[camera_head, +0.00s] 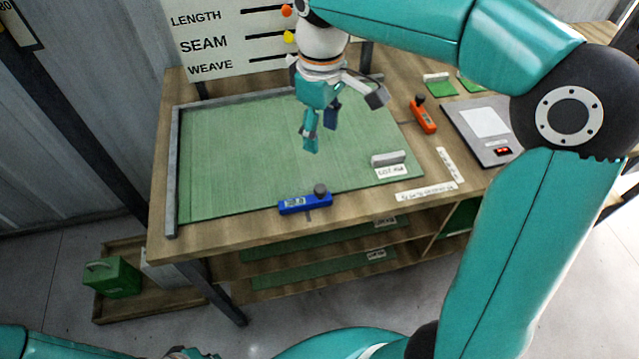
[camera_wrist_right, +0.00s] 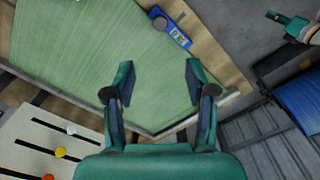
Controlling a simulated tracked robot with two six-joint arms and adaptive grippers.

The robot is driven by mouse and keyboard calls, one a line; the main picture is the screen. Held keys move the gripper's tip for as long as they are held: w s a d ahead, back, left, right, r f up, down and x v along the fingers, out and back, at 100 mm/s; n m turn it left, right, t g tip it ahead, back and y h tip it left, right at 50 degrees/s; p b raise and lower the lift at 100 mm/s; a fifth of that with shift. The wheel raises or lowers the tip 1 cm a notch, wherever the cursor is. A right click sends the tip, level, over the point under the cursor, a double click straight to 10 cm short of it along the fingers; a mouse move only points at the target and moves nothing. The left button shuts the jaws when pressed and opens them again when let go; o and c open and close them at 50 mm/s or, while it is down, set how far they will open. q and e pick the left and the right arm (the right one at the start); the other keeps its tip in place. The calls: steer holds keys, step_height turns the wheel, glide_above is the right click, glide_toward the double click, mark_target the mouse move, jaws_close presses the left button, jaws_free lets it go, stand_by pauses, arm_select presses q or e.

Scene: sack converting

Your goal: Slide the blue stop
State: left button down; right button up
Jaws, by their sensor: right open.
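The blue stop (camera_head: 305,204), with a dark grey round knob and a small label, lies at the front edge of the green mat (camera_head: 240,150). It also shows in the right wrist view (camera_wrist_right: 172,28), beyond the fingers. My right gripper (camera_head: 322,130) is open and empty, above the mat, behind the blue stop and apart from it. Its two spread fingers show in the right wrist view (camera_wrist_right: 158,75). What looks like my left gripper (camera_wrist_right: 288,22) is at that view's top right, away from the stop; its jaws are unclear.
Grey rails edge the mat's left and back. A grey block (camera_head: 388,158) lies at the mat's right. An orange stop (camera_head: 424,115) and a grey panel (camera_head: 486,128) are farther right. A sign board (camera_head: 230,35) stands behind. The mat between gripper and blue stop looks clear.

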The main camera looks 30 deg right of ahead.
mark_target(320, 188)
step_height(320, 188, down, 17)
steer(key=shift+r, duration=0.15)
stand_by(0.5)
jaws_close()
steer(key=shift+a, duration=0.1)
